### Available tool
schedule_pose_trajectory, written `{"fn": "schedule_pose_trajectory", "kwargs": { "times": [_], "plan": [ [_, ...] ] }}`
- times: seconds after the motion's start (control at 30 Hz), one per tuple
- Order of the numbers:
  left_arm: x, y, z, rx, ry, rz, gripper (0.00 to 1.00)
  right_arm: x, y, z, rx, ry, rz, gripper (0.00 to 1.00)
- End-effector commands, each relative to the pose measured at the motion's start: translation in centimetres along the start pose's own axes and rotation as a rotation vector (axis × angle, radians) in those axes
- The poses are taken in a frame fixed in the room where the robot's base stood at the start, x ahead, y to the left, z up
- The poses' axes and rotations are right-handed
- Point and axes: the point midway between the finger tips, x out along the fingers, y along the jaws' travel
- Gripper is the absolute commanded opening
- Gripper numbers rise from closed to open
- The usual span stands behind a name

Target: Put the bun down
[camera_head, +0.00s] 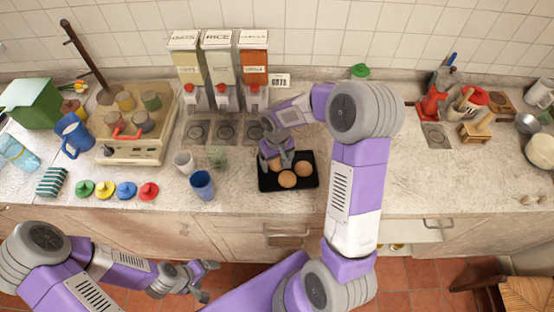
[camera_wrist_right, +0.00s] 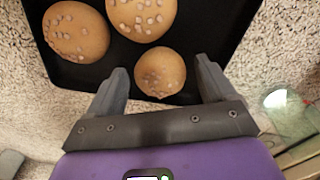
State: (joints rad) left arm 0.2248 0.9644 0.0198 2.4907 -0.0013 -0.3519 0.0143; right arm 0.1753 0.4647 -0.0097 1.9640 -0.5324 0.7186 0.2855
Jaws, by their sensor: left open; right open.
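Three seeded brown buns sit on a black tray (camera_head: 310,181) on the counter. In the head view they are a right bun (camera_head: 303,168), a front bun (camera_head: 287,179) and one partly hidden by my right gripper. The right wrist view shows the tray (camera_wrist_right: 215,30), a left bun (camera_wrist_right: 78,32), an upper bun (camera_wrist_right: 142,14) and a smaller-looking bun (camera_wrist_right: 160,72). My right gripper (camera_head: 278,163) is open over the tray's back left, its fingertips on either side of that last bun; I cannot tell whether they touch it. My left gripper (camera_head: 208,281) is open and empty, in front of the counter.
A blue cup (camera_head: 202,186), a white cup (camera_head: 184,163) and a greenish glass (camera_head: 217,157) stand left of the tray. Dispensers (camera_head: 220,70) stand behind. Coloured lids (camera_head: 126,190) lie further left.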

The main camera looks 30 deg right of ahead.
Motion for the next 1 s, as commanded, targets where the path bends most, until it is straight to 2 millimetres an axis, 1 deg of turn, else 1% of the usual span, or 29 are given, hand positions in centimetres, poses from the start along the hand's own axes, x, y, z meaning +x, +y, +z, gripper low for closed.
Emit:
{"fn": "schedule_pose_trajectory", "kwargs": {
  "times": [0.17,0.27,0.37,0.6,0.7,0.83,1.0],
  "plan": [
    [-0.1,0.0,0.0,0.0,0.0,0.0,0.85,-0.1,0.0,0.0,0.0,0.0,0.0,0.84],
    [-0.5,0.2,0.0,0.0,0.0,0.0,0.85,-0.8,0.0,-0.1,0.0,0.002,0.0,0.84],
    [-0.7,0.2,0.0,0.0,0.0,0.0,0.85,-2.5,0.0,-0.1,0.001,0.005,0.0,0.84],
    [-1.4,0.5,0.1,0.0,0.0,0.0,0.85,-7.8,0.0,-0.1,0.001,0.006,0.001,0.84],
    [-1.7,0.6,0.1,0.0,0.0,0.0,0.85,-9.7,0.0,-0.1,0.001,0.004,0.0,0.84],
    [-1.9,0.7,0.1,0.0,0.0,0.0,0.85,-11.4,0.0,-0.1,-0.001,0.004,0.0,0.84],
    [-1.9,0.7,0.1,0.0,0.0,0.0,0.85,-12.3,0.0,0.0,0.0,0.001,-0.001,0.84]
  ]
}}
